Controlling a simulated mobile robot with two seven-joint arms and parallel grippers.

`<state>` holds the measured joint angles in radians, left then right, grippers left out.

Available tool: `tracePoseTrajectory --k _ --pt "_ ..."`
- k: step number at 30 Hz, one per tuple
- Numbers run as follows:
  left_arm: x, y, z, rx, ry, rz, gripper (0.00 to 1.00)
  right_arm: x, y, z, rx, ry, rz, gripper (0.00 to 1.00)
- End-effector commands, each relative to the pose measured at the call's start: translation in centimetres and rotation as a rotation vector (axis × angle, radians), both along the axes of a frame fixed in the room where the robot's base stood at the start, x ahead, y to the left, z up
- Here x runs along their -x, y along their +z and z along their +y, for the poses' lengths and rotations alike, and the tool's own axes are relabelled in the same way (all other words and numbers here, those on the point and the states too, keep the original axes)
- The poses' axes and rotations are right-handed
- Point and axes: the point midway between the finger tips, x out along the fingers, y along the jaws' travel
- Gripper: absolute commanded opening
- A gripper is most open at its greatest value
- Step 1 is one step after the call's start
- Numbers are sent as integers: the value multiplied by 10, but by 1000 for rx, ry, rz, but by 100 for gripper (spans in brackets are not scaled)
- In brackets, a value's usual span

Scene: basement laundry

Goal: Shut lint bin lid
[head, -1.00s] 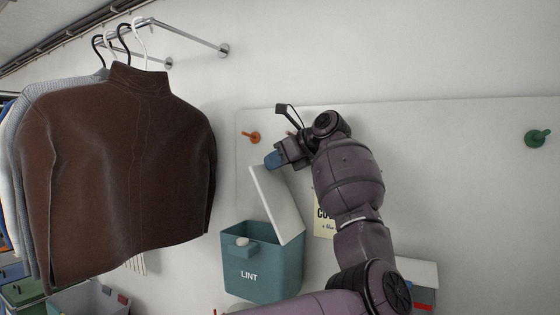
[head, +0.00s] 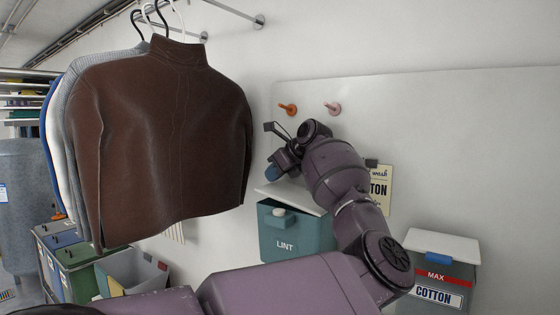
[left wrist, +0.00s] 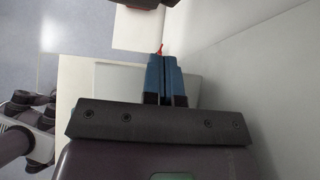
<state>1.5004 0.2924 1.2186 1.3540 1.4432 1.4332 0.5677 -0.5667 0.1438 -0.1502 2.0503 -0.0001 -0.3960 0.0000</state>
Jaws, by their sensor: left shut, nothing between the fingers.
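The teal lint bin (head: 297,243), marked LINT, is against the wall below the pegs. Its pale lid (head: 290,194) is lowered far over the top, close to flat. A narrow dark gap seems to show between lid and front rim, so I cannot call it fully closed. My left gripper (head: 272,173) is shut and empty, its blue fingertips just above the lid near its free edge. Contact cannot be told. In the left wrist view, the blue fingers (left wrist: 165,78) are together over pale surfaces. My left forearm hides the bin's right side.
A brown jacket (head: 165,130) hangs close on the left. An orange peg (head: 288,109) and a pink peg (head: 333,108) stick out above. A grey COTTON bin (head: 437,274) is at the right.

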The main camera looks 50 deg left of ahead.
Motion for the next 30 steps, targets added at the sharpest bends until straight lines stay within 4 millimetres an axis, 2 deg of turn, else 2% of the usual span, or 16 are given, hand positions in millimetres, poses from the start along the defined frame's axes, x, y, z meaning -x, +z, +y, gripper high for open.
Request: tracePoseTrajectory --k 4,15,30 --pt "2 -14 5 155 -1 -50 0 4 -2 -2 5 1 10 75" --pt "3 -36 8 144 0 -44 0 10 -6 -4 8 1 21 75" --pt "3 -43 8 152 4 -37 0 4 -4 0 -4 -6 10 75"
